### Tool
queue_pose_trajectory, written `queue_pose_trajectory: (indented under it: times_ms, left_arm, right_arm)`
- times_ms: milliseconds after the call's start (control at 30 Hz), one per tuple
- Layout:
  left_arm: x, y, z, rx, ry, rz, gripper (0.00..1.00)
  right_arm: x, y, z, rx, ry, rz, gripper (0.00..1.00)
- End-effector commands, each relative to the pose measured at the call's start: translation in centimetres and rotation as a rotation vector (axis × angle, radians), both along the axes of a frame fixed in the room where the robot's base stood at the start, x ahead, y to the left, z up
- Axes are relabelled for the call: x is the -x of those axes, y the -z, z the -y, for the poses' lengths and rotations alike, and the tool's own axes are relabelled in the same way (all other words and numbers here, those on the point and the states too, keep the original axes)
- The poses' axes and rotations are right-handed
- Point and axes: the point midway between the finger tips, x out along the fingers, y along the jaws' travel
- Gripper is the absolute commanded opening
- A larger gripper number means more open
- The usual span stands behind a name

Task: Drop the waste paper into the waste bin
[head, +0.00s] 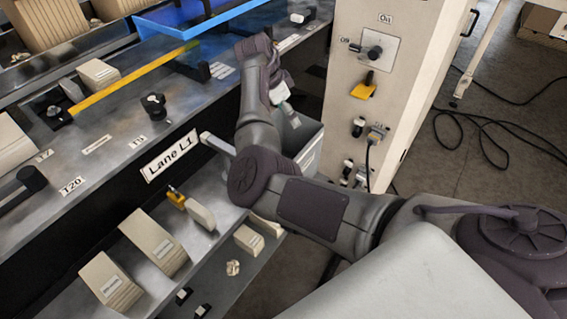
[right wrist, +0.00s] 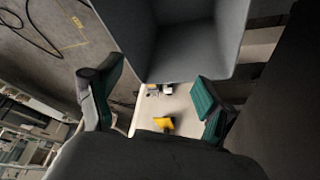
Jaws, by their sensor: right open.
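The grey waste bin (head: 308,142) stands between the bench and the cream cabinet in the head view, partly hidden behind my right arm. In the right wrist view the bin (right wrist: 188,68) fills the top middle, and its inside is dark. My right gripper (head: 285,102) is at the bin in the head view, partly hidden by my arm. In the right wrist view its fingers (right wrist: 152,100) are spread wide with nothing between them. A small crumpled cream piece (head: 233,267), which looks like waste paper, lies on the lower shelf, away from the gripper. My left gripper is out of view.
The cream cabinet (head: 350,95) with knobs and a yellow handle (head: 363,86) stands close right of the bin. Black cables (head: 480,120) lie on the floor at right.

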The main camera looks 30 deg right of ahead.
Motion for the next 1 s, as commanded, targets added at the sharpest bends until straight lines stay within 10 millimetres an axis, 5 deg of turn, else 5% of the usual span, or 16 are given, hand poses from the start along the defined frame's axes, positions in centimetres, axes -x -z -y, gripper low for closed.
queue_pose_trajectory:
  times_ms: [167,600,1000]
  left_arm:
    - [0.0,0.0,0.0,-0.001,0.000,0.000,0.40]
    - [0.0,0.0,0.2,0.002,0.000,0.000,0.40]
    - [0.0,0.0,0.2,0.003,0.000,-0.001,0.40]
  right_arm:
    - [-0.2,-1.4,-0.6,0.000,-0.001,0.002,0.80]
    - [-0.9,-9.4,-3.8,0.001,-0.001,0.002,0.80]
    - [-1.0,-11.1,-4.5,0.000,0.000,0.000,0.80]
